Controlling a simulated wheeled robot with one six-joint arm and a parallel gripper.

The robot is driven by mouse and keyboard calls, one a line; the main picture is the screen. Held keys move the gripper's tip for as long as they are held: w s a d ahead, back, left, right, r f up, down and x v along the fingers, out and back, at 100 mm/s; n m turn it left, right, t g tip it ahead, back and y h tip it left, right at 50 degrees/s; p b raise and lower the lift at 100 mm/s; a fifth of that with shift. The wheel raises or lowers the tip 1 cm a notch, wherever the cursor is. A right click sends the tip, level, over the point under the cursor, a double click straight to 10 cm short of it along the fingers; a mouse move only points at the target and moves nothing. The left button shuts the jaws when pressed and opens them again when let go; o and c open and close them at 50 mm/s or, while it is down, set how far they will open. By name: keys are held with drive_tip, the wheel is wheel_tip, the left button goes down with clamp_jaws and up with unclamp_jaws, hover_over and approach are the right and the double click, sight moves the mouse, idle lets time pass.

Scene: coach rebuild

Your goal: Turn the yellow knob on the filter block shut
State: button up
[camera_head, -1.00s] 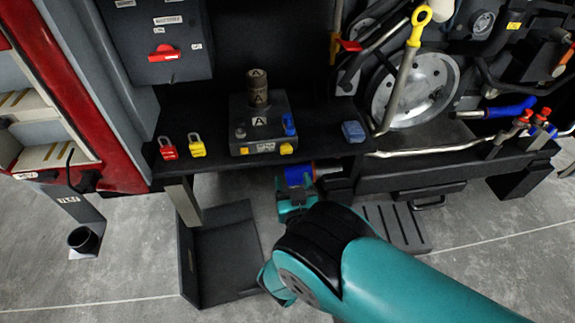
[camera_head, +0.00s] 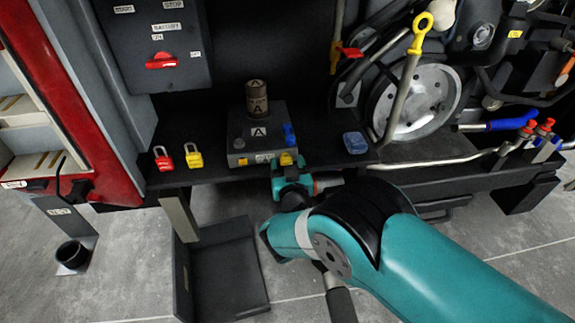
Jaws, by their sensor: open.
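The filter block (camera_head: 240,138) is a dark grey box with an "A" label and a brown cylinder (camera_head: 257,100) upright on top, standing on the black shelf. A blue knob (camera_head: 289,134) sits above the right one. My gripper (camera_head: 288,166) is open, right in front of the right yellow knob. Its fingers are small and partly hidden by the wrist; I cannot tell whether they touch the knob.
A red padlock (camera_head: 163,158) and a yellow padlock (camera_head: 193,156) stand left of the block. A blue box (camera_head: 355,142) lies to its right. A yellow-handled dipstick (camera_head: 417,45) and a red lever (camera_head: 350,52) are further right. A black bin (camera_head: 230,270) stands on the floor below.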

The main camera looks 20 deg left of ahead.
drive_tip(key=shift+c, duration=0.3)
drive_tip(key=c, duration=0.9)
drive_tip(key=shift+f+n+b, duration=0.2)
drive_tip(key=shift+n+b, duration=0.7)
drive_tip(key=shift+b, duration=0.05)
drive_tip(key=shift+r+n, duration=0.15)
drive_tip(key=shift+n, duration=0.45)
